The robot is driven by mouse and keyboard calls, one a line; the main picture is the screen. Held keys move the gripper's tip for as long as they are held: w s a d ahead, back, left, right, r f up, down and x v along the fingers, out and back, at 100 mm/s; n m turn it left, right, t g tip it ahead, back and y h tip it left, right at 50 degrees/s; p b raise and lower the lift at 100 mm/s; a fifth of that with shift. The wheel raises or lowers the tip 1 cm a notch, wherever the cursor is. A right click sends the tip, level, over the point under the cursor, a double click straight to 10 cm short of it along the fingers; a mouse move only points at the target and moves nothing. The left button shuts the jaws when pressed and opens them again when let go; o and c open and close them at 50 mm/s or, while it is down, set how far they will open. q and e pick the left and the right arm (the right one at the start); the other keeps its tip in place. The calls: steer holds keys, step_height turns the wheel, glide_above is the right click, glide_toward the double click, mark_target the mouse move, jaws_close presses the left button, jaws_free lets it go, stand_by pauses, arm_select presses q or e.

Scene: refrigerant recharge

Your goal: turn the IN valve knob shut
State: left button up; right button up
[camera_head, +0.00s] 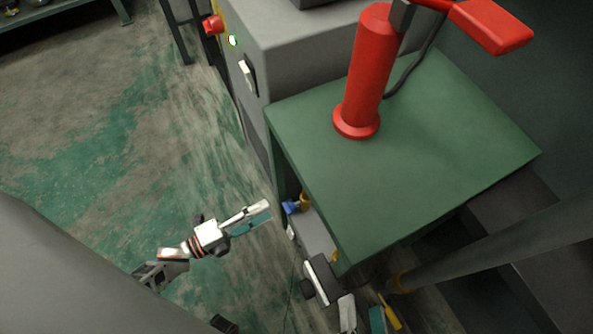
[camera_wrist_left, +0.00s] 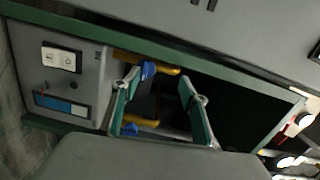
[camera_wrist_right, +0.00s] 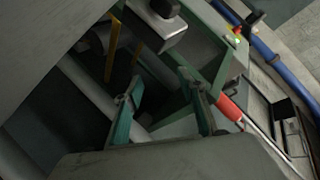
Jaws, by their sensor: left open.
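The IN label (camera_wrist_left: 98,55) is on the grey panel in the left wrist view. The nearest blue valve knob (camera_wrist_left: 148,69) sits by a yellow fitting, close to one finger. A second blue knob (camera_wrist_left: 130,129) is lower, partly behind that finger. In the head view one blue knob (camera_head: 291,207) shows beside the green-topped unit; I cannot tell which it is. My left gripper (camera_head: 258,213) is open and apart from that knob, to its left. Its spread fingers show in the left wrist view (camera_wrist_left: 160,102). My right gripper (camera_head: 362,316) is open and empty, also in the right wrist view (camera_wrist_right: 163,103).
The green top (camera_head: 430,150) overhangs the valves and carries a red cylinder (camera_head: 370,75). A black-and-grey block (camera_head: 322,278) projects below its front edge, near my right gripper. A grey cabinet (camera_head: 300,50) stands behind. The floor on the left is clear.

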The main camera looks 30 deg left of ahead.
mark_target(286, 208)
arm_select(q)
steer(key=shift+m+h, duration=0.6)
steer(key=shift+m, duration=0.3)
steer(key=shift+w+d+f+b, duration=0.3)
steer(key=shift+w+d+f, duration=0.2)
steer(key=shift+w+d, duration=0.4)
steer(key=shift+w+d+f+b, duration=0.35)
steer(key=shift+w+d+f, duration=0.1)
steer(key=shift+w+d, duration=0.4)
steer(key=shift+w+d+f+b, duration=0.3)
steer(key=shift+w+d+f, duration=0.2)
steer(key=shift+w+d, duration=0.4)
arm_select(e)
steer(key=shift+w+a+m, duration=0.1)
steer(key=shift+w+m, duration=0.05)
steer(key=shift+m, duration=0.75)
arm_select(q)
steer(key=shift+a, duration=0.1)
steer(key=c, duration=1.1)
